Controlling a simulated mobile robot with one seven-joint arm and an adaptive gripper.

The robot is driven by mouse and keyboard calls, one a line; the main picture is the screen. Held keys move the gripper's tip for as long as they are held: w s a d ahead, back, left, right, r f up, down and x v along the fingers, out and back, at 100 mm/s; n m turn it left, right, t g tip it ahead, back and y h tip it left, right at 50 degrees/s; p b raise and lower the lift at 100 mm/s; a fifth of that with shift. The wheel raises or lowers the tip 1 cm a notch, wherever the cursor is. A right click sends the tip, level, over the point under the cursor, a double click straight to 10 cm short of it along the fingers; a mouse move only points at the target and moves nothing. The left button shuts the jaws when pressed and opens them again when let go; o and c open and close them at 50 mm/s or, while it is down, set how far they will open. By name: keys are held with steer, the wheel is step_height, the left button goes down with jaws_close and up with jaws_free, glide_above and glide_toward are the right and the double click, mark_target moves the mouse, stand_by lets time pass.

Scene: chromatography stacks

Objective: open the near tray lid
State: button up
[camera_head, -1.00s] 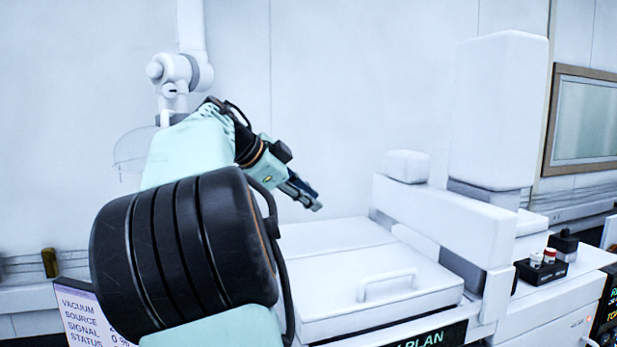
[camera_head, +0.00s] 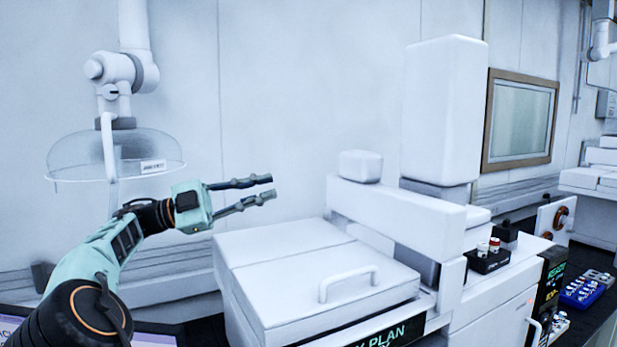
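The near tray lid (camera_head: 330,290) is a white flat panel on the front of the white instrument. It lies flat and looks closed. Its raised white handle (camera_head: 349,283) is a bar near the lid's front right part. My gripper (camera_head: 273,189) is at the left, above and behind the lid, with its fingers pointing right. The two fingers are apart with nothing between them. The gripper is clear of the handle.
A white upright block (camera_head: 445,110) and a crossbeam (camera_head: 395,212) stand right of the lid. A small black vial rack (camera_head: 488,260) sits further right. A clear dome hood (camera_head: 115,157) hangs at the left. The air above the lid is free.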

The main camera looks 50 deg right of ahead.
steer(key=p+x, duration=0.3)
steer(key=x, duration=0.7)
steer(key=shift+d+f, duration=0.1)
steer(key=shift+d, duration=0.05)
steer(key=shift+c, duration=0.5)
jaws_close()
steer(key=shift+c, duration=1.2)
jaws_free()
steer(key=o, duration=0.3)
steer(key=shift+o, duration=0.2)
